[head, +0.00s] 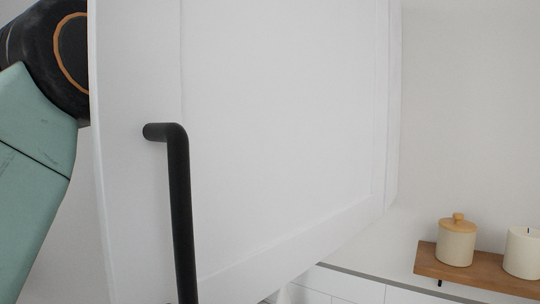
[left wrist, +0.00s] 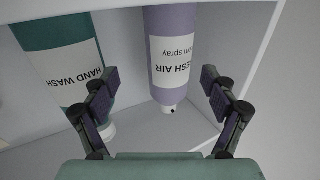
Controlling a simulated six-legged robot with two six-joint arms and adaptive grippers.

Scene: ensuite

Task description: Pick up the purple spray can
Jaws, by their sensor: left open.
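The purple spray can (left wrist: 177,84) is in the left wrist view, inside a white cabinet. It appears upside down in this view, with a white label reading "FRESH AIR room spray" and a white end. My left gripper (left wrist: 158,88) is open, with its two fingers on either side of the can in the picture. I cannot tell how far the can is from the fingertips. In the head view the open white cabinet door (head: 270,130) hides the can and my left gripper. My right gripper is in neither view.
A green hand wash bottle (left wrist: 70,65) stands left of the can, close to the left finger. The cabinet wall (left wrist: 246,58) is on the right. The door has a black handle (head: 180,210). A wooden shelf (head: 440,268) at right holds a lidded jar (head: 456,244) and a candle (head: 522,255).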

